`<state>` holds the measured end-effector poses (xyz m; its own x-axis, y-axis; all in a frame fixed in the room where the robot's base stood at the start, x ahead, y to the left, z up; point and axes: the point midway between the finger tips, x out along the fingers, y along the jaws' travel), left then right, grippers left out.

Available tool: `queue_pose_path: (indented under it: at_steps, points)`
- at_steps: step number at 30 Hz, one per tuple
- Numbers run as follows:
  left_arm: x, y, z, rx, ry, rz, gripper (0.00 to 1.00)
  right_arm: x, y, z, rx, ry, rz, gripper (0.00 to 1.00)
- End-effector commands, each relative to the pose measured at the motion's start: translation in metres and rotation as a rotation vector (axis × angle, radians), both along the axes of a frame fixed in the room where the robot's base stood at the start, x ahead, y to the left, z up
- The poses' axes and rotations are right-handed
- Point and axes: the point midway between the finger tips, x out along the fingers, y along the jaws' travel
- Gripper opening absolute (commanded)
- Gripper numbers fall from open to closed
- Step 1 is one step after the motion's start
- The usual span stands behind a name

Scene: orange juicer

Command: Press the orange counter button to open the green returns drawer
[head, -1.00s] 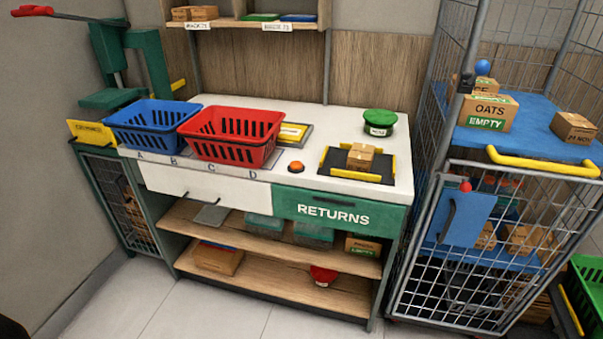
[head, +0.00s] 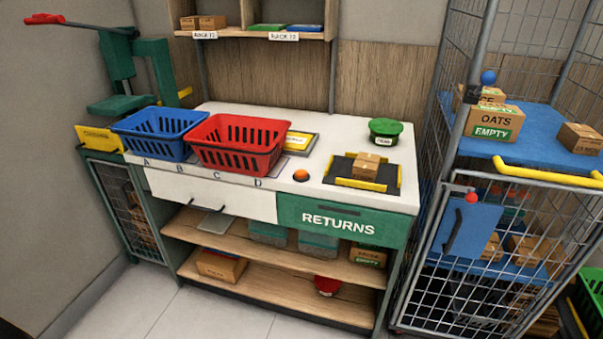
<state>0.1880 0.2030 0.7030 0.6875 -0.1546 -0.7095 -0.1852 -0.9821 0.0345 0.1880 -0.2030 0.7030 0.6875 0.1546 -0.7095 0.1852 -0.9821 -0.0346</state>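The orange counter button (head: 301,175) sits on the white counter top near its front edge, between the red basket and the black tray with yellow rails. The green returns drawer (head: 340,222), lettered RETURNS, is below the counter's right half, and its front looks flush with the counter, so it appears shut. Neither of my grippers shows in the head view.
A blue basket (head: 160,133) and a red basket (head: 238,143) stand on the counter's left. A cardboard box (head: 366,164) sits on the black tray (head: 338,176). A green cap-like item (head: 385,130) is behind it. A wire cage trolley (head: 470,265) stands close on the right.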

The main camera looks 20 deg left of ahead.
Motion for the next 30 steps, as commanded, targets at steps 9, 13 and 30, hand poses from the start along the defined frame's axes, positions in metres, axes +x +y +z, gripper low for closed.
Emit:
queue_pose_path:
  at_steps: [9,13,30]
  points:
    - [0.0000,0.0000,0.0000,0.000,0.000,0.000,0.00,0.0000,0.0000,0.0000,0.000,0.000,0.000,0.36]
    - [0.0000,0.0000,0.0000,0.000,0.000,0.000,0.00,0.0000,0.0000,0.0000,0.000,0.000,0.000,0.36]
    - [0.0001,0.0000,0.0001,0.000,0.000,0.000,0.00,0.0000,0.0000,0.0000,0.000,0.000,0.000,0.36]
